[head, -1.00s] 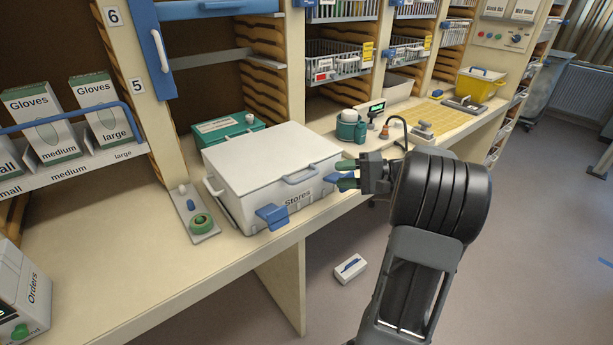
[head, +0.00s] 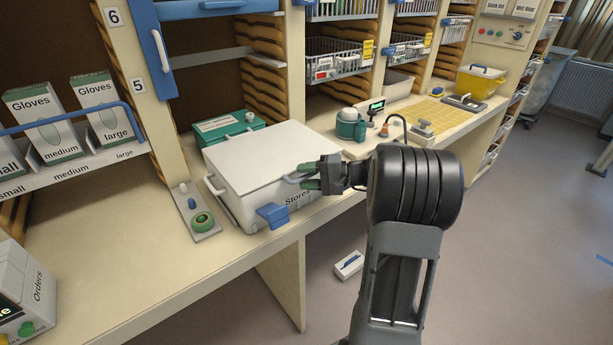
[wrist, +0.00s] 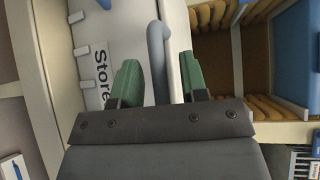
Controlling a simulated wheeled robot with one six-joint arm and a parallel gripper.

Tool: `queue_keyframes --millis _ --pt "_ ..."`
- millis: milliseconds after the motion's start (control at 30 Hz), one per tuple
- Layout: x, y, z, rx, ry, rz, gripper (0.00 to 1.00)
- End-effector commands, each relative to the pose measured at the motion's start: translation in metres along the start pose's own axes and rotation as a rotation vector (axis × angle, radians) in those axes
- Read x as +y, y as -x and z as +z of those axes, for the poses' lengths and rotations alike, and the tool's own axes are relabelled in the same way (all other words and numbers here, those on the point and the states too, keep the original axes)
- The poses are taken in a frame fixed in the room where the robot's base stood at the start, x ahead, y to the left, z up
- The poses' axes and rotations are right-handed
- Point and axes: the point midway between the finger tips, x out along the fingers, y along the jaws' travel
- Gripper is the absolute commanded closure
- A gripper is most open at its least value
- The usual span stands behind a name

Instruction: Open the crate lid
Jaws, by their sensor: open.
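The white Stores crate (head: 248,212) stands on the counter with its flat white lid (head: 262,155) shut. A grey-blue bar handle (head: 293,181) runs along the lid's front edge, partly hidden by my gripper. My gripper (head: 317,174) is open at the handle's right end. In the wrist view the handle (wrist: 157,45) lies between the two green fingers, with gaps to both. I cannot tell how deep it sits between them. A blue latch-like tab (head: 272,215) sticks out low on the crate's front.
A teal box (head: 228,129) stands behind the crate. A tray with green tape (head: 202,221) lies left of it, and a teal jar (head: 349,125) stands to the right. A small white box (head: 348,266) lies on the floor.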

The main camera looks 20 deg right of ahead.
Motion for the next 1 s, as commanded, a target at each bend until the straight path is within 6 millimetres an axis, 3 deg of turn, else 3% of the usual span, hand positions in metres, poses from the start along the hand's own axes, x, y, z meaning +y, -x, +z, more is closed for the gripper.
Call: queue_keyframes --millis 467,833,1000 --pt "0.0 0.0 0.0 0.0 0.0 0.0 1.0" --pt "-0.002 0.0 0.0 -0.001 -0.001 0.002 1.0" --pt "-0.018 -0.003 0.004 -0.011 -0.02 0.026 1.0"
